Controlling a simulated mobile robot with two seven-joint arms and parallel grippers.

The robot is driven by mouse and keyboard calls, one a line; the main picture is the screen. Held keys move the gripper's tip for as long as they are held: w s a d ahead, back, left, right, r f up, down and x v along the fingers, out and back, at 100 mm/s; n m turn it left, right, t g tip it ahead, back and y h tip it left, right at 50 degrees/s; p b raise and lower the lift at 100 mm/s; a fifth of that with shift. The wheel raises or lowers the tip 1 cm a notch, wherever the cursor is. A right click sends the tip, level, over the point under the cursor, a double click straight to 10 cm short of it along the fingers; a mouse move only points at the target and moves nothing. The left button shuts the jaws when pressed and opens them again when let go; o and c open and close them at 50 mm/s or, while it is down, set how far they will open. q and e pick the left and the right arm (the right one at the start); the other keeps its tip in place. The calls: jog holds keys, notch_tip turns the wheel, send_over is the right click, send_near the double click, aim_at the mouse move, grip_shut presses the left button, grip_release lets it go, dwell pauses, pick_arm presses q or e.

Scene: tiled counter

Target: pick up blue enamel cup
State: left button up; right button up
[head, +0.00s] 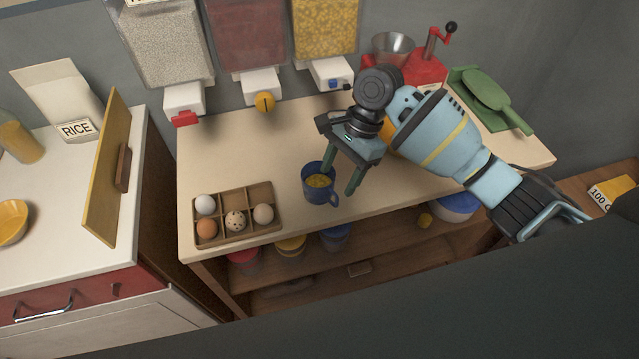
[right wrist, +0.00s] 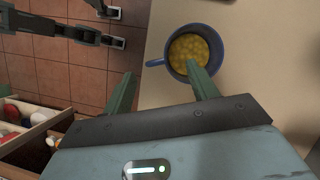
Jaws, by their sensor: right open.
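The blue enamel cup (head: 311,193) stands upright on the counter (head: 400,195), with yellow contents inside and its handle toward the lower right. My right gripper (head: 339,182) points down at the cup with its fingers spread. In the right wrist view the cup (right wrist: 173,66) is just ahead of the open right gripper (right wrist: 160,70). One finger overlaps the cup's near rim and opening; the other is out past the handle side. The handle lies between the fingers. I cannot tell whether the overlapping finger is inside the cup or above it. My left gripper is not seen.
An egg box (head: 237,238) with several eggs stands left of the cup. Dispensers hang on the wall behind. A red grinder (head: 425,72) and green scoop (head: 487,92) are at the back right. The counter's front edge is close to the cup.

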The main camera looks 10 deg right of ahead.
jog(key=shift+s+a+f, duration=0.1)
jog(key=shift+a+f, duration=0.1)
jog(key=shift+f, duration=0.6)
jog(key=x, duration=0.4)
jog(key=shift+s+d+f+b, duration=0.1)
jog(key=shift+s+d+b, duration=0.1)
jog(key=shift+d+b, duration=0.1)
jog(key=shift+a+f, duration=0.3)
jog(key=shift+f, duration=0.15)
jog(key=shift+c, duration=0.5)
jog(key=shift+s, duration=0.1)
jog(key=c, duration=1.1)
jog(key=shift+c, duration=0.2)
